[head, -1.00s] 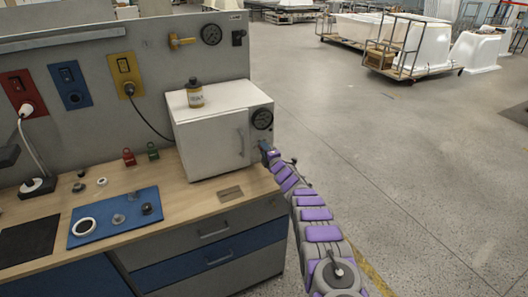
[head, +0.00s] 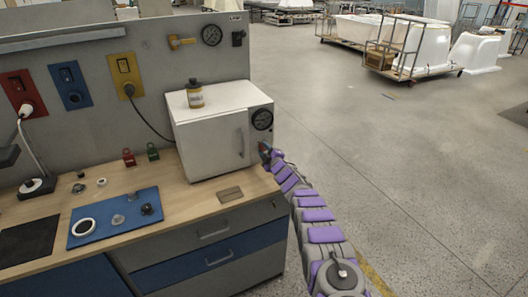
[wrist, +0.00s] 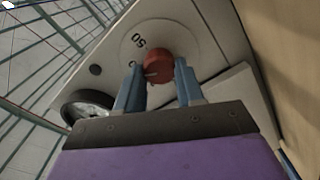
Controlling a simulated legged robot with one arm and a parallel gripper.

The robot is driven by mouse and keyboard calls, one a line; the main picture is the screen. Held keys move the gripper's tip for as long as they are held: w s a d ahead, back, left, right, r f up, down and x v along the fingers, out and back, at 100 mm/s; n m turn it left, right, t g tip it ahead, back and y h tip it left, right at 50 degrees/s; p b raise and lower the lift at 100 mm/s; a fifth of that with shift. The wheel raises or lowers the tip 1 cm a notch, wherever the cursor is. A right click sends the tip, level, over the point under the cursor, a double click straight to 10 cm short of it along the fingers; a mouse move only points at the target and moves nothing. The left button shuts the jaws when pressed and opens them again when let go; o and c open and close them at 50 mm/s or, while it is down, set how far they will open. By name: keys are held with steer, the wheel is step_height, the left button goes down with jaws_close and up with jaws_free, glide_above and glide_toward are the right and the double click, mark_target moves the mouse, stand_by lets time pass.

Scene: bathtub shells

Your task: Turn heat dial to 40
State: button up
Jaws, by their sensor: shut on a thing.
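The white oven-like box (head: 208,137) stands on the wooden workbench, with a door handle and a round dark gauge (head: 262,118) on its front. My gripper (head: 266,152) is at the lower right of its front, below the gauge. In the wrist view, a red round heat dial (wrist: 158,66) sits on the pale panel between the two blue fingers of my gripper (wrist: 160,80). The fingers are shut on the dial. The marking "50" shows above left of it; other numbers are hidden by the fingers, so the setting cannot be read.
A yellow-labelled bottle (head: 194,93) stands on top of the box. A blue mat (head: 115,230) with small parts lies on the bench (head: 190,210). Red and green padlock-like items (head: 129,157) stand left of the box. The floor to the right is open.

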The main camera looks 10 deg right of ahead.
steer(key=shift+d+f, duration=0.3)
steer(key=o, duration=0.8)
steer(key=shift+f, duration=0.1)
steer(key=shift+c, duration=0.2)
steer(key=shift+o, duration=1.4)
steer(key=shift+r, duration=0.2)
steer(key=shift+a, duration=0.1)
steer(key=shift+s, duration=0.35)
steer(key=shift+s+p, duration=0.25)
steer(key=shift+p, duration=0.1)
steer(key=shift+s+d+r, duration=0.15)
steer(key=shift+s+d, duration=0.15)
steer(key=shift+s, duration=0.2)
steer(key=p+v, duration=0.2)
steer(key=v, duration=1.3)
steer(key=shift+d, duration=0.2)
